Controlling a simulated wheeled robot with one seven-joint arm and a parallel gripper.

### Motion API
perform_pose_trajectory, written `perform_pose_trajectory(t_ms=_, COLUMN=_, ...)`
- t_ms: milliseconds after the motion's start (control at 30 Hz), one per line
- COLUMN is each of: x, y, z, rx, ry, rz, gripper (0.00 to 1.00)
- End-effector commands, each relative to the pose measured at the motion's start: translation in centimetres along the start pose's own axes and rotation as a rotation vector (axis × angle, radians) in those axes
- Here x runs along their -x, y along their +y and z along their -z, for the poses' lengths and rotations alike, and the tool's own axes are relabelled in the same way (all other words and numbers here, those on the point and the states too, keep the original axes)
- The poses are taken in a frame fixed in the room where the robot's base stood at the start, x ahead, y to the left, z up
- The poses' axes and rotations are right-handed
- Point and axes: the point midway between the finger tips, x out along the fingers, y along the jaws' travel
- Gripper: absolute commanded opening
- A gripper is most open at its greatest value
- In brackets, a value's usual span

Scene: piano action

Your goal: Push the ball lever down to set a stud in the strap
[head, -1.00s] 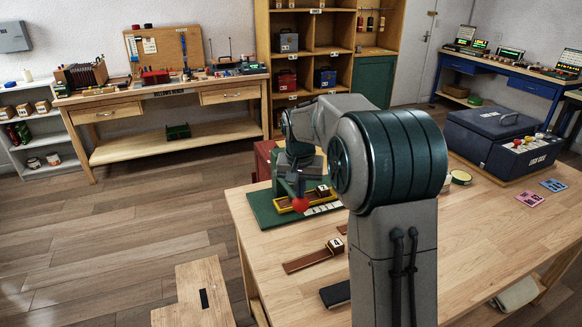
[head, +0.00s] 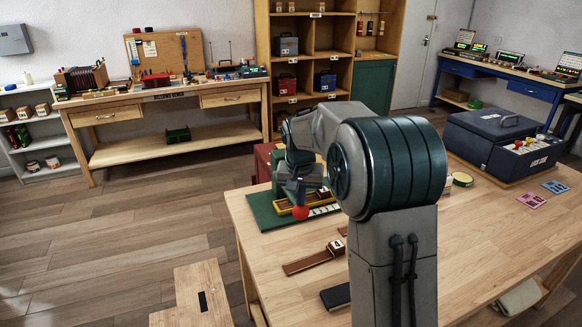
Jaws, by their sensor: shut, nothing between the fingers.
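The red ball (head: 300,212) of the lever shows at the front of a small press on a green base (head: 262,212), at the left end of the wooden table. My gripper (head: 299,196) is shut and empty, directly above the ball and seemingly touching it; the exact contact is too small to tell. A yellow-edged holder (head: 284,208) with a brown piece in it lies on the base behind the ball. My arm and gripper hide most of the press and lever, and I cannot make out the stud.
A brown strap with a block marked 4 (head: 311,261) and a dark flat item (head: 336,295) lie nearer on the table (head: 440,262). A blue case (head: 503,138), a round tin (head: 462,179) and cards (head: 534,200) are at right. A wooden stool (head: 203,292) stands at the front left.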

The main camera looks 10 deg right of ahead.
Motion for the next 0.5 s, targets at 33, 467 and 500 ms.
perform_pose_trajectory(t_ms=33, x=0.0, y=0.0, z=0.0, rx=0.000, ry=0.001, rz=0.000, gripper=0.00)
perform_pose_trajectory(t_ms=467, x=2.1, y=0.0, z=0.5, rx=0.000, ry=0.002, rz=0.000, gripper=0.00)
perform_pose_trajectory(t_ms=500, x=2.5, y=0.0, z=0.6, rx=0.000, ry=0.002, rz=0.000, gripper=0.00)
